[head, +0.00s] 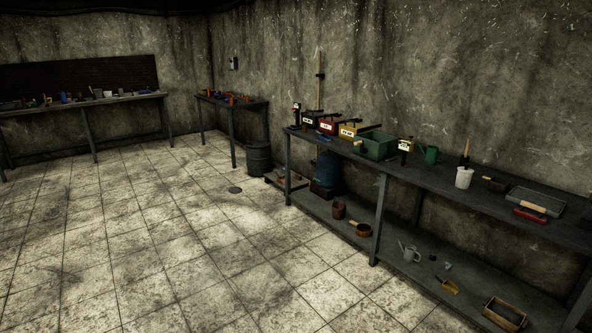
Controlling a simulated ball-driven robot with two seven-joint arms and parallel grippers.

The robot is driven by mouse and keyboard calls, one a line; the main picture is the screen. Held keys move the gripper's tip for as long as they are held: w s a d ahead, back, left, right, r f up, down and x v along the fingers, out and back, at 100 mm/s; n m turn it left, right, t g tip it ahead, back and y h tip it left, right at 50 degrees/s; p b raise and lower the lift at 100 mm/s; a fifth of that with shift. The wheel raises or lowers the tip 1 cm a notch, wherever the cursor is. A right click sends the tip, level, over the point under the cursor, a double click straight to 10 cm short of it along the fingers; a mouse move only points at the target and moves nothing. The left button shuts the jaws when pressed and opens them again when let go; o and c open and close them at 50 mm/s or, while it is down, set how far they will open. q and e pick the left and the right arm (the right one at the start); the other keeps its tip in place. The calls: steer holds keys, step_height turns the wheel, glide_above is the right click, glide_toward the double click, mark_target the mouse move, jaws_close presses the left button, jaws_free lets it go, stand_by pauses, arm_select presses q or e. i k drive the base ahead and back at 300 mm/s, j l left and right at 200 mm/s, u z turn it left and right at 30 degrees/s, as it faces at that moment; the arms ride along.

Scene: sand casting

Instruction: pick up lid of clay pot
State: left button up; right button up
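I cannot make out a clay pot with its lid for certain. A small brown pot-like vessel (339,210) stands on the lower shelf of the right workbench. A second brown round vessel (363,230), with what looks like a short handle, is beside it. Neither of my grippers shows in the head view.
The long right workbench (460,188) carries labelled boxes, a green bin (377,145), a green watering can (431,155) and a white cup (463,178). A dark barrel (259,159) stands by the corner table (233,102). Another bench (85,106) lines the back wall. The tiled floor is largely clear.

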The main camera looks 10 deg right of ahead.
mark_target(466, 169)
steer(key=i+z, duration=0.45)
steer(key=i+j+z, duration=0.15)
steer(key=i+z, duration=0.3)
steer(key=i, duration=0.15)
steer(key=i+l+z, duration=0.15)
steer(key=i+z, duration=0.9)
steer(key=i+j, duration=0.05)
steer(key=i, duration=0.05)
